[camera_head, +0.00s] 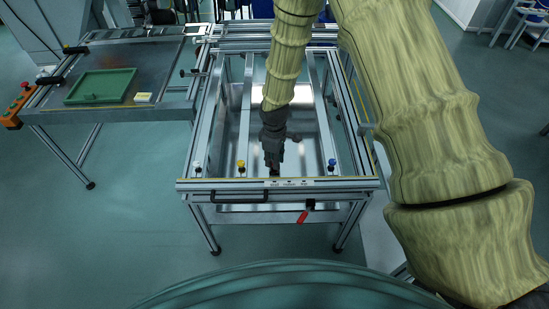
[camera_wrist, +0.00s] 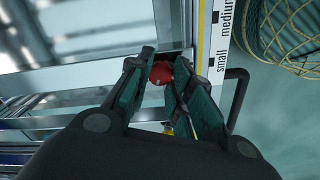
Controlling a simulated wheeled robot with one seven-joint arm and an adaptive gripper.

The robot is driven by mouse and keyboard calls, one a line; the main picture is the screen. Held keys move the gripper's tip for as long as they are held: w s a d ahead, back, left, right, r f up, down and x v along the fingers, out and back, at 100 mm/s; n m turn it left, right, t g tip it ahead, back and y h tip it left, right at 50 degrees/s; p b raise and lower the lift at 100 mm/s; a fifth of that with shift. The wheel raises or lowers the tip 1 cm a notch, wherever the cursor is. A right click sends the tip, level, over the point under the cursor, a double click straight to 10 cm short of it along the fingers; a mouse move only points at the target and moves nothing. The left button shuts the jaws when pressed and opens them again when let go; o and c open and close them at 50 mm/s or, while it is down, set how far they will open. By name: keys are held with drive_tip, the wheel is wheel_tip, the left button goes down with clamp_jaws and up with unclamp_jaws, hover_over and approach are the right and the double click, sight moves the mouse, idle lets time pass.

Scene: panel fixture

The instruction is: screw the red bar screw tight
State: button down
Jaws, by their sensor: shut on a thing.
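The red bar screw (camera_wrist: 161,73) shows as a round red head between my gripper's fingers in the wrist view. My gripper (camera_wrist: 165,62) is shut on it, one finger on each side. In the head view my gripper (camera_head: 273,172) points down at the front rail of the panel fixture (camera_head: 225,184), about midway along it. It hides the red bar screw there. The screw's lower part and thread are hidden, so I cannot tell how deep it sits.
A white knob (camera_head: 197,167), a yellow knob (camera_head: 240,164) and a blue knob (camera_head: 332,163) stand along the front rail. A black handle (camera_head: 240,197) and a red lever (camera_head: 303,216) are on its front. A green tray (camera_head: 101,86) lies on the left table.

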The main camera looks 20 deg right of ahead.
drive_tip(key=m, duration=0.4)
drive_tip(key=shift+m, duration=0.3)
drive_tip(key=m+p, duration=0.1)
drive_tip(key=m, duration=0.2)
drive_tip(key=shift+m, duration=0.3)
drive_tip(key=m+p, duration=0.1)
drive_tip(key=m, duration=1)
drive_tip(key=shift+r, duration=0.1)
drive_tip(key=m+p, duration=0.1)
drive_tip(key=m, duration=0.2)
drive_tip(key=shift+m, duration=0.3)
drive_tip(key=m+p, duration=0.1)
drive_tip(key=m, duration=0.3)
drive_tip(key=shift+p, duration=0.3)
drive_tip(key=shift+w+m+p, duration=0.1)
drive_tip(key=shift+m+p, duration=0.35)
drive_tip(key=shift+m, duration=1.35)
